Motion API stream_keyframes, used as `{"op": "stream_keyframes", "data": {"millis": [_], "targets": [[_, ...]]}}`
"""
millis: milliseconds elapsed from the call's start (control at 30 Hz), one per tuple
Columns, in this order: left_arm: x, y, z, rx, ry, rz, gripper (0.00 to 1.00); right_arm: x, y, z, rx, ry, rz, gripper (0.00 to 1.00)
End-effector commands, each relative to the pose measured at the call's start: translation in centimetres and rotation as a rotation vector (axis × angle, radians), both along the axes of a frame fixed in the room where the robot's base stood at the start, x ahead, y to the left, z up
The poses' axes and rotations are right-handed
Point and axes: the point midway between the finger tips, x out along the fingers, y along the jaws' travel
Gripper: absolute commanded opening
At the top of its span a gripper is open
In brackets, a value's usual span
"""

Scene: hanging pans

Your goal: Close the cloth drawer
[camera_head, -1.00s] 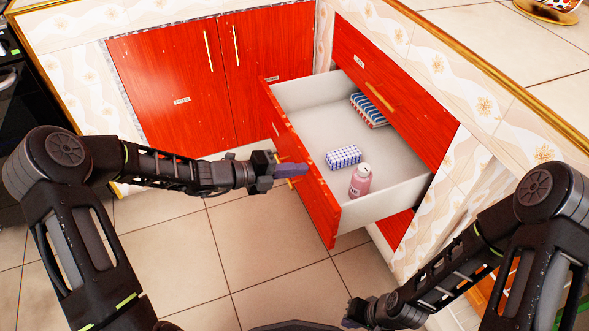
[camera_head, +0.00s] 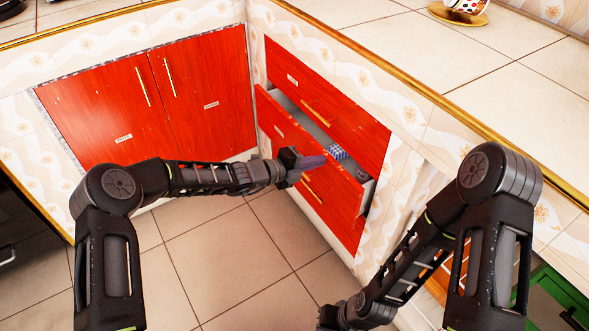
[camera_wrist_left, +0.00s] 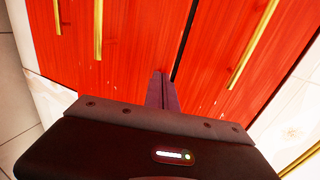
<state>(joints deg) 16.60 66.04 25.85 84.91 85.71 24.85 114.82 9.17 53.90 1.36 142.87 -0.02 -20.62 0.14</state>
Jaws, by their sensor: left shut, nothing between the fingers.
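The cloth drawer's red front (camera_head: 278,122) stands slightly out from the cabinet, with a narrow gap along its top. Through the gap a blue-and-white checked cloth (camera_head: 337,152) shows partly; the rest of the interior is mostly hidden. My left gripper (camera_head: 313,162) is shut and empty, its fingertips at the drawer front, apparently touching it. In the left wrist view the shut fingers (camera_wrist_left: 161,90) point at the red drawer front (camera_wrist_left: 135,50), beside a dark gap. My right gripper (camera_head: 335,317) is low at the bottom edge, its jaws unclear.
A closed red drawer (camera_head: 325,95) with a gold handle lies above. Closed red cupboard doors (camera_head: 110,105) stand to the left. The tiled floor (camera_head: 215,240) in front is clear. A dotted cup (camera_head: 465,5) on a saucer is on the counter.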

Motion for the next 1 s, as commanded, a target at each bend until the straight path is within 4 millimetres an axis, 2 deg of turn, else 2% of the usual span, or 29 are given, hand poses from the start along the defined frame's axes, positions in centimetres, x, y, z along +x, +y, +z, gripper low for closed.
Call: {"op": "stream_keyframes", "data": {"millis": [33,100,333,533,1000], "targets": [[0.6,-1.2,0.0,0.0,-0.001,-0.003,0.0,0.0,0.0,0.1,0.0,0.001,0.0,0.0],[1.3,-2.4,0.0,0.0,-0.001,-0.003,0.0,0.0,0.0,0.1,0.0,0.001,0.0,0.0],[3.0,-4.9,-0.1,0.001,0.0,-0.001,0.0,0.0,0.0,0.1,0.0,0.001,0.0,0.0],[3.5,-5.5,0.0,0.0,0.0,0.001,0.0,0.0,0.0,0.1,0.0,0.001,0.0,0.0],[3.6,-5.4,0.4,-0.004,-0.003,0.002,0.0,0.0,0.0,0.3,0.0,0.001,0.001,0.0]]}}
